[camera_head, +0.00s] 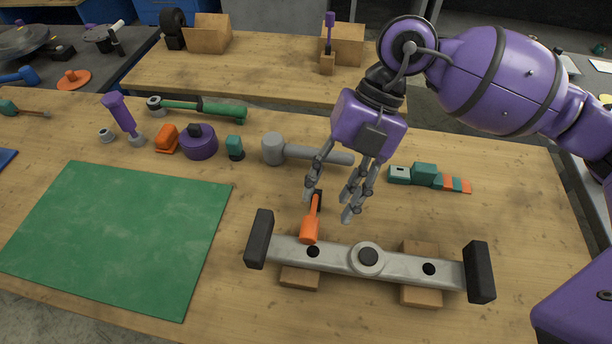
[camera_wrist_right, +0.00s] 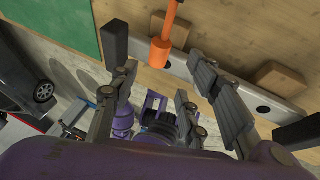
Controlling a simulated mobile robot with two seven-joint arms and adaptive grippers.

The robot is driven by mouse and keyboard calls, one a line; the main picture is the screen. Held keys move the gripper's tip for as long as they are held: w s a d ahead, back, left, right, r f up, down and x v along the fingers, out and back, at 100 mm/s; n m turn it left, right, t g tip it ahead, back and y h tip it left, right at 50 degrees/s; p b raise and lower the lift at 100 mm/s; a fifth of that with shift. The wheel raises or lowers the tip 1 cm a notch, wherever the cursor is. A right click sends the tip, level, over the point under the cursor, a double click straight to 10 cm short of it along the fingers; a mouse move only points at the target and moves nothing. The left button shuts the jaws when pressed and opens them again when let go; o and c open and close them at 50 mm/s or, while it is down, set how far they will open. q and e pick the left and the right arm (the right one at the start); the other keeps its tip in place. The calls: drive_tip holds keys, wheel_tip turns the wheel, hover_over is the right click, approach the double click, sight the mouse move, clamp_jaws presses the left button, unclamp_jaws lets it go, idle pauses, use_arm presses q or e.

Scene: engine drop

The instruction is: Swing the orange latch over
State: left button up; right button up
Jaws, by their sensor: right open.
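The orange latch (camera_head: 311,221) is a slim lever with a thicker orange end, at the left part of a grey metal bar (camera_head: 330,259). It points up and away from the bar, with a dark piece at its far end. It also shows at the top of the right wrist view (camera_wrist_right: 163,42). My right gripper (camera_head: 329,203) is open and empty, its fingers above and just behind the latch. In the right wrist view the latch lies between the directions of the spread fingers. I cannot tell whether a finger touches it. My left gripper is not in view.
The bar has black end blocks and rests on wooden blocks (camera_head: 421,294). A green mat (camera_head: 117,238) lies at left. The front right of the table is clear.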

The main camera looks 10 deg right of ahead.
sight(313, 225)
drive_tip(key=x, duration=0.6)
drive_tip(key=shift+a+f, duration=0.2)
drive_tip(key=shift+s+a+f, duration=0.15)
drive_tip(key=shift+a+f, duration=0.05)
drive_tip(key=shift+f, duration=0.3)
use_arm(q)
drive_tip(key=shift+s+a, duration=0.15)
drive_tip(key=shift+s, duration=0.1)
use_arm(e)
drive_tip(key=shift+c, duration=0.3)
clamp_jaws()
